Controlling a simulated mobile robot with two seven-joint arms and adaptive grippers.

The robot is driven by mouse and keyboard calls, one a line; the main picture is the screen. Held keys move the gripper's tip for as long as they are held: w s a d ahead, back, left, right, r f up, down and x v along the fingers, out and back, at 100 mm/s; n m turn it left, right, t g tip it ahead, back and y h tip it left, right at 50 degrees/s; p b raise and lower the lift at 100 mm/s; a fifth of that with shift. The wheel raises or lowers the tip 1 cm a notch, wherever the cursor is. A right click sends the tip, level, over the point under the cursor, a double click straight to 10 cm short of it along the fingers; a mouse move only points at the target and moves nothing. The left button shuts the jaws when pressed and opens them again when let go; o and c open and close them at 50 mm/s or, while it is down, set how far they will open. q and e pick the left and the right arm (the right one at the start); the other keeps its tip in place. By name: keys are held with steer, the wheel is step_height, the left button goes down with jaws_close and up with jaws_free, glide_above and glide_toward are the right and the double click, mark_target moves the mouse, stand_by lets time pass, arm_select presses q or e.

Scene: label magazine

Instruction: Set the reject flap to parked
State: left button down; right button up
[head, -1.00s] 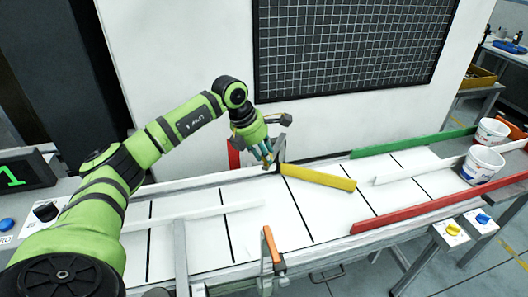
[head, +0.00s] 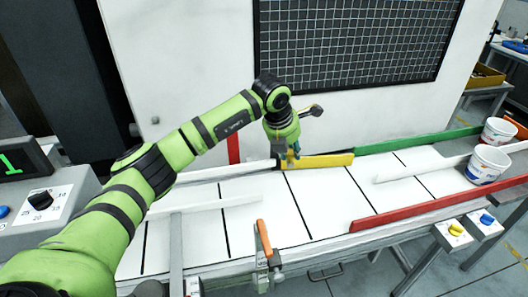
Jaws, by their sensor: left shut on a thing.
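The reject flap (head: 325,161) is a yellow bar at the far side of the white conveyor (head: 265,225). It lies nearly in line with the far rail, with its right end close to the green rail (head: 410,141). My left gripper (head: 290,159) is over the flap's left end, pointing down, and is shut on the flap there. The fingers partly hide that end, so the exact grip is hard to see. My right gripper is not in view.
A red rail (head: 430,204) runs along the near right side and a white divider (head: 425,167) lies between the lanes. Two white buckets (head: 487,163) stand at the right end. An orange-handled clamp (head: 264,240) stands at the near edge. The belt's middle is clear.

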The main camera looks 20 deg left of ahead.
arm_select(q)
steer(key=shift+w+d+r+n+y+b, duration=0.1)
steer(key=shift+w+d+n+y+b, duration=0.1)
steer(key=shift+w+d+n+b, duration=0.25)
steer(key=shift+w+d+r+n+y+b, duration=0.1)
steer(key=shift+w+d+n+y, duration=0.2)
steer(key=shift+d+n, duration=0.35)
steer(key=shift+w, duration=0.1)
steer(key=c, duration=1.2)
jaws_free()
steer(key=shift+o, duration=1.3)
steer(key=shift+d, duration=0.1)
steer(key=shift+w+f, duration=0.1)
steer(key=shift+f, duration=0.05)
steer(key=v, duration=1.2)
